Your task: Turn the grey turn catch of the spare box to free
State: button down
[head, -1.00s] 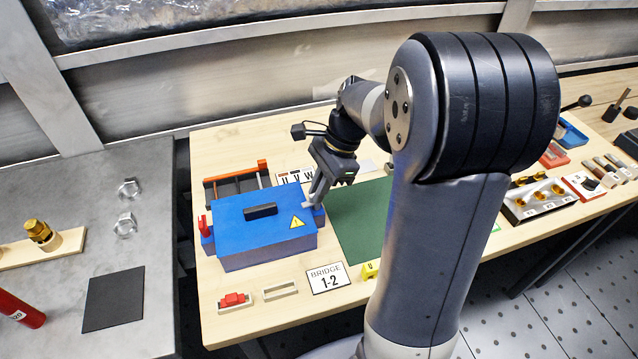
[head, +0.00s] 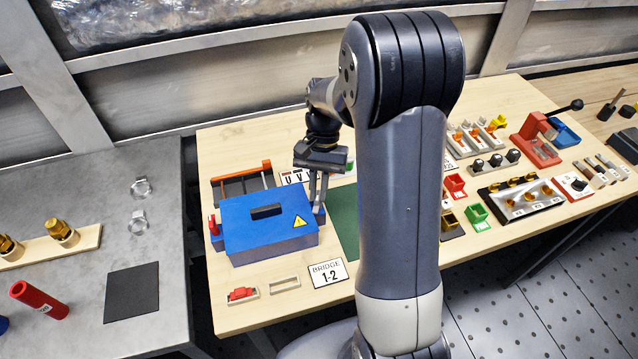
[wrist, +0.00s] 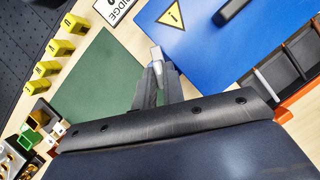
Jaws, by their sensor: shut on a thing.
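The blue spare box (head: 268,233) with a black handle and a yellow warning sign sits on the wooden bench; it fills the upper right of the wrist view (wrist: 205,50). My gripper (head: 318,203) is at the box's right side, fingers pointing down. In the wrist view my gripper (wrist: 159,72) is shut on the light grey turn catch (wrist: 156,53) beside the box wall. The fingers hide most of the catch, so its angle is hard to tell. A red catch (head: 213,227) stands at the box's left side.
A green mat (head: 345,218) lies right of the box. A black-and-orange rack (head: 242,182) stands behind it. The "BRIDGE 1-2" card (head: 328,273) and a red part (head: 242,294) lie in front. My arm covers the bench middle.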

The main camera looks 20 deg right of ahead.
jog(key=n+h, duration=0.1)
jog(key=n, duration=0.1)
jog(key=n+h+p, duration=0.1)
jog(key=n, duration=0.2)
jog(key=shift+w+a+n, duration=0.1)
jog(key=shift+a+n, duration=0.05)
jog(key=shift+n, duration=0.15)
dwell(0.4)
jog(key=c, duration=1.5)
grip_release()
jog(key=v, duration=1)
jog(key=shift+w+r, duration=0.3)
jog(key=shift+w, duration=0.05)
jog(key=shift+a+f, duration=0.1)
jog(key=shift+a, duration=0.05)
jog(key=shift+g, duration=0.3)
jog(key=x, duration=1)
jog(key=shift+s+f, duration=0.15)
jog(key=shift+f, duration=0.2)
